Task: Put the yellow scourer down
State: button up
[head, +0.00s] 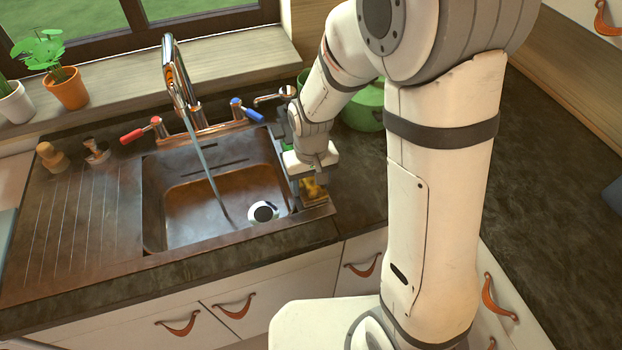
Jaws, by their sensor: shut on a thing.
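The yellow scourer (311,188) shows as a small yellow patch between the fingers of my gripper (311,195). My gripper points down and is shut on the scourer. It is over the right rim of the sink (148,215), close to the dark worktop. Most of the scourer is hidden by the fingers. I cannot tell whether it touches the surface below.
Water runs from the tap (180,85) into the sink, where a white and dark round item (263,212) lies. A green pot (363,108) stands behind my arm. A wooden brush (50,157) and a plug (95,150) stand left. The draining board (75,220) is clear.

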jog(key=shift+f, duration=0.1)
dwell(0.3)
jog(key=shift+f+b, duration=0.3)
jog(key=shift+b, duration=0.05)
jog(key=o, duration=0.9)
jog(key=shift+r, duration=0.1)
jog(key=shift+r+p, duration=0.15)
jog(key=shift+p, duration=0.15)
jog(key=shift+w+r, duration=0.1)
jog(key=shift+r, duration=0.2)
jog(key=r, duration=0.5)
jog(key=r+b, duration=0.1)
jog(key=r, duration=0.1)
jog(key=shift+d+r, duration=0.15)
jog(key=shift+d, duration=0.25)
jog(key=s+d+r+m+t, duration=0.1)
jog(key=s+d+r, duration=0.2)
jog(key=s+d, duration=0.1)
jog(key=s+d+r+m+t, duration=0.1)
jog(key=s+d+r, duration=0.2)
jog(key=s+d, duration=0.1)
jog(key=s+d+r+m+t, duration=0.1)
jog(key=s+d+r, duration=0.2)
jog(key=s, duration=0.1)
jog(key=shift+s+d+r, duration=0.25)
jog(key=shift+s+d, duration=0.05)
jog(key=shift+d, duration=0.1)
